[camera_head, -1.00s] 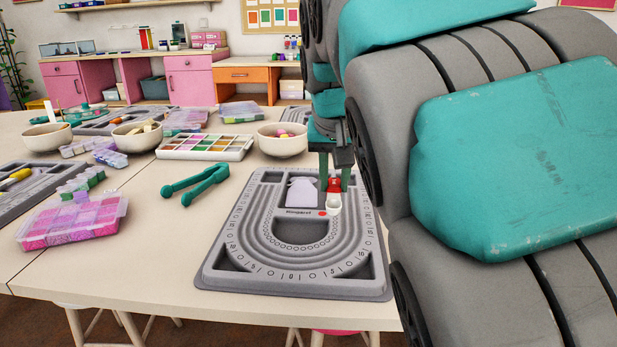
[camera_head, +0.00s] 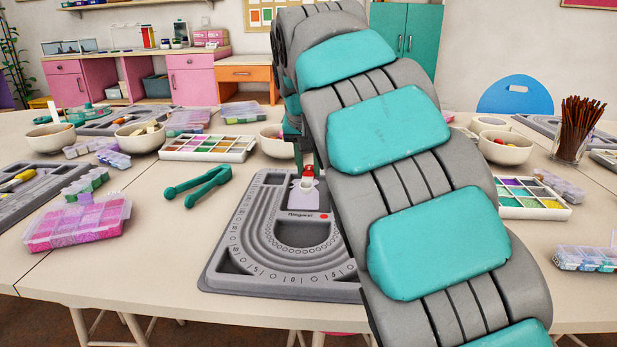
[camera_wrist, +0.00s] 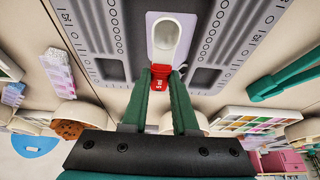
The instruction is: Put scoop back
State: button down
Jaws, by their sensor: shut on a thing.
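My gripper (camera_wrist: 161,74) is shut on the red handle of a small scoop with a white bowl (camera_wrist: 167,40). In the head view the scoop (camera_head: 308,170) shows just beyond my arm, at the back of the grey bead board (camera_head: 228,272). A pale lavender patch (camera_head: 303,199) lies on the board. In the wrist view the white bowl overlaps this patch (camera_wrist: 153,50), pointing away from my fingers. I cannot tell whether the scoop touches it. My arm hides the board's right side and much of my gripper.
Green tweezers (camera_head: 198,185) lie left of the board. A bead palette (camera_head: 207,148) and a bowl (camera_head: 276,141) stand behind. A pink bead box (camera_head: 78,222) lies at the left. Table between the tweezers and the pink box is clear.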

aim_at(308, 174)
jog(key=shift+f, duration=1.4)
jog(key=shift+f, duration=0.55)
jog(key=shift+f, duration=0.15)
jog(key=c, duration=0.7)
grip_release()
jog(key=v, duration=1.1)
jog(key=shift+w, duration=0.25)
jog(key=shift+v, duration=1.2)
